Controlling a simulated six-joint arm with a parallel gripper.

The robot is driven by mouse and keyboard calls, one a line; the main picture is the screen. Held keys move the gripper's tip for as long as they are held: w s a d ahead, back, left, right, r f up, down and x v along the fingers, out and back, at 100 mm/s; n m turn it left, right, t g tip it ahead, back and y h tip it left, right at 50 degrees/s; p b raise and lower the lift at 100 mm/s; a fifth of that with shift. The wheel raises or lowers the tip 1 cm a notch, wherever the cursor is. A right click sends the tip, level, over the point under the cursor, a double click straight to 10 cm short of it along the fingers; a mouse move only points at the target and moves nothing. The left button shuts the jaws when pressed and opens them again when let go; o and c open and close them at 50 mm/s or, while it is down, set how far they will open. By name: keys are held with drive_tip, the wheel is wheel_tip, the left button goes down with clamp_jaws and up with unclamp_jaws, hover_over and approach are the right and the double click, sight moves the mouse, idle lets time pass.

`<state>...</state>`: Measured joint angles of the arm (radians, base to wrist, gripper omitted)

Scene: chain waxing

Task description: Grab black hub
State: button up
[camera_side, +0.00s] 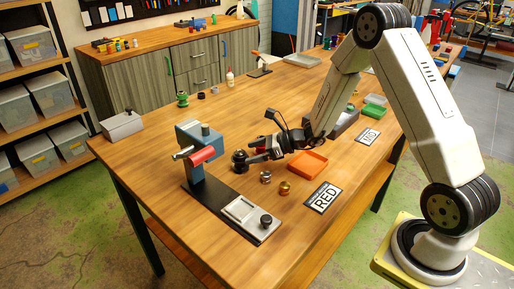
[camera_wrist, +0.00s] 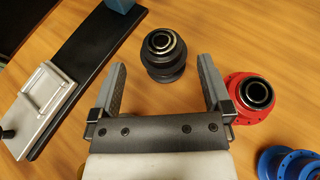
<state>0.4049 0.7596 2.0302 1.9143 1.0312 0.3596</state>
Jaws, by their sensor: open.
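The black hub (camera_wrist: 163,52) stands upright on the wooden table in the wrist view, with a shiny ring around its bore. In the side view the black hub (camera_side: 240,160) is just left of my gripper (camera_side: 257,153). My gripper (camera_wrist: 162,63) is open, and its two fingers reach toward the hub, one on either side in the wrist picture. There is a gap between the hub and each finger. I cannot tell whether the fingers are down at the hub's height.
A black-based fixture (camera_wrist: 80,75) lies left. In the side view, silver (camera_side: 265,177) and gold (camera_side: 285,187) parts and an orange tray (camera_side: 307,164) are nearby.

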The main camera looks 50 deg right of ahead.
sight(245, 153)
drive_tip(key=shift+w+a+f, duration=0.15)
drive_tip(key=shift+w+a, duration=0.1)
drive_tip(key=shift+w, duration=0.1)
drive_tip(key=shift+x, duration=2.6)
drive_tip(key=shift+w, duration=0.1)
drive_tip(key=shift+d, duration=0.1)
clamp_jaws()
